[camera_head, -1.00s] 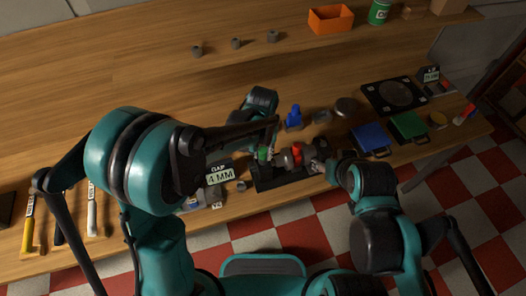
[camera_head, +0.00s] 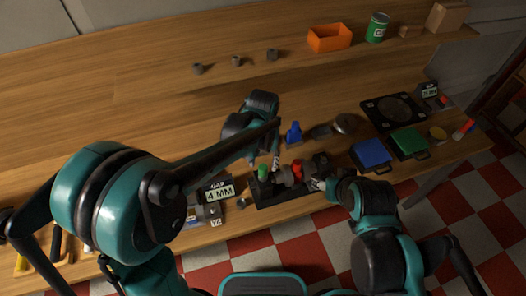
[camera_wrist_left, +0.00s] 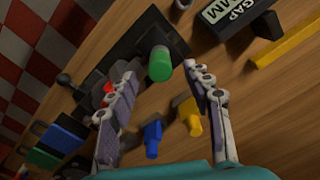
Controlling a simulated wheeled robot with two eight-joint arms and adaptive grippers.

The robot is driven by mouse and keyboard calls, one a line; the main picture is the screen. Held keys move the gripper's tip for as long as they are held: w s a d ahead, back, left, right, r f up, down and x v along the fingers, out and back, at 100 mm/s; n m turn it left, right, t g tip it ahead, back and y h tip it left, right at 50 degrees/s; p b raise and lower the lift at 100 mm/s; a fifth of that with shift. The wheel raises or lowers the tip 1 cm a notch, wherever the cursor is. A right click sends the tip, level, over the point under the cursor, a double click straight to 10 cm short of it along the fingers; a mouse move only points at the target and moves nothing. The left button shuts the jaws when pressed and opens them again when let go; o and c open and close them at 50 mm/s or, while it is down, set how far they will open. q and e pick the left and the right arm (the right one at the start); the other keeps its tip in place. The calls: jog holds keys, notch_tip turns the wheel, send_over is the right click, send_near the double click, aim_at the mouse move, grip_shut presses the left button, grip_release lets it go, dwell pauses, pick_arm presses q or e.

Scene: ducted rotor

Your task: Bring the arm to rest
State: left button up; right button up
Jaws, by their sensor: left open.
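My left gripper (camera_head: 275,163) is open in the head view, over the back edge of a black fixture (camera_head: 268,199). In the left wrist view its two fingers (camera_wrist_left: 161,74) stand wide apart with nothing held between them. A green cylinder (camera_head: 262,172) stands upright at the fixture's left end; it also shows in the left wrist view (camera_wrist_left: 160,64), beyond the fingertips. A red part (camera_head: 297,171) and grey parts sit along the fixture. My right gripper (camera_head: 319,184) is at the fixture's right end, beside a dark part; its fingers are too small and hidden to read.
A blue item (camera_head: 293,134) stands behind the fixture. A "GAP 4 MM" sign (camera_head: 218,190) is at its left. Blue (camera_head: 371,153) and green (camera_head: 409,142) cases lie to the right. An orange bin (camera_head: 329,38) is at the back. The table's left middle is clear.

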pick_arm(q)
notch_tip(320, 180, up, 7)
jog(key=s+a+f+n+t+b, duration=0.1)
jog(key=s+a+f+t+b, duration=0.2)
jog(key=s+a, duration=0.3)
jog(key=s+a+f+n+t+b, duration=0.1)
jog(key=s+a+t+b, duration=0.3)
jog(key=a, duration=0.7)
jog(key=shift+s+a+f, duration=0.4)
jog(key=shift+s+f, duration=0.5)
jog(key=shift+s, duration=0.15)
